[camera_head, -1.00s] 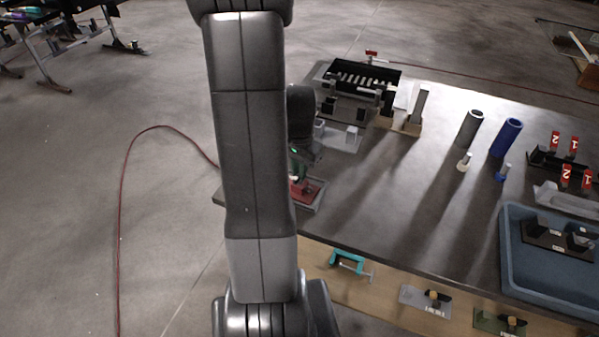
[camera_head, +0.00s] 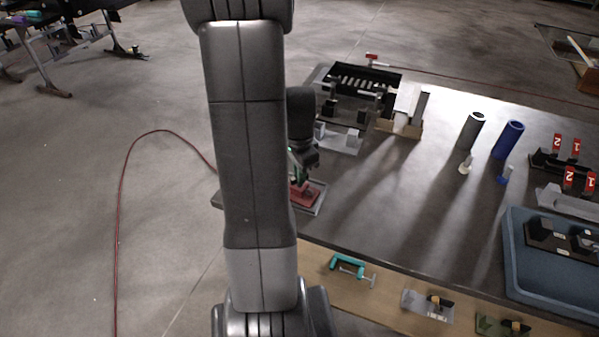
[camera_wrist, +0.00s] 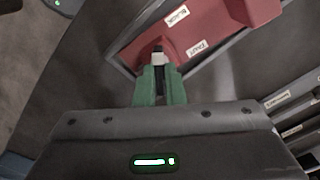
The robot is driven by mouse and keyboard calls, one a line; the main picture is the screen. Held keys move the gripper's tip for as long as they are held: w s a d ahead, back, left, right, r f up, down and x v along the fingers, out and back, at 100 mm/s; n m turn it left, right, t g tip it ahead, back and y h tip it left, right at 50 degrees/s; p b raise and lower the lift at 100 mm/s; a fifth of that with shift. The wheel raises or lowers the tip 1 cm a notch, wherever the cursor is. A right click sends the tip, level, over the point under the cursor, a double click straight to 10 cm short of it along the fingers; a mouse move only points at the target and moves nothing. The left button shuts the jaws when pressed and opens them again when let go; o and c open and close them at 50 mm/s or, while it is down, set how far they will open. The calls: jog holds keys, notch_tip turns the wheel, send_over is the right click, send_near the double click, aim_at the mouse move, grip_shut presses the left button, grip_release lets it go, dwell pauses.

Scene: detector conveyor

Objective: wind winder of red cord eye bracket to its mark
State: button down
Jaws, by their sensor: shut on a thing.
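A red bracket (camera_head: 308,192) sits in a grey tray at the near left corner of the table, partly hidden behind my arm. In the wrist view the red bracket (camera_wrist: 205,28) fills the top and carries two small white labels, too blurred to read surely. My gripper (camera_wrist: 158,72) has green fingers closed on a small pale grey winder (camera_wrist: 158,58) at the bracket's near edge. In the head view my gripper (camera_head: 299,172) points down at the red bracket. The winder's mark cannot be made out.
A black rack (camera_head: 360,78) and grey fixtures (camera_head: 338,138) stand behind the bracket. A grey tube (camera_head: 471,130), a blue tube (camera_head: 508,139) and a blue tray (camera_head: 545,285) are to the right. A teal clamp (camera_head: 348,264) is on the table's front. The table's middle is clear.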

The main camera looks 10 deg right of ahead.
jog(key=c, duration=1.5)
grip_release()
notch_tip(320, 180, up, 14)
jog(key=shift+f, duration=0.15)
notch_tip(320, 180, down, 14)
jog(key=shift+r, duration=0.15)
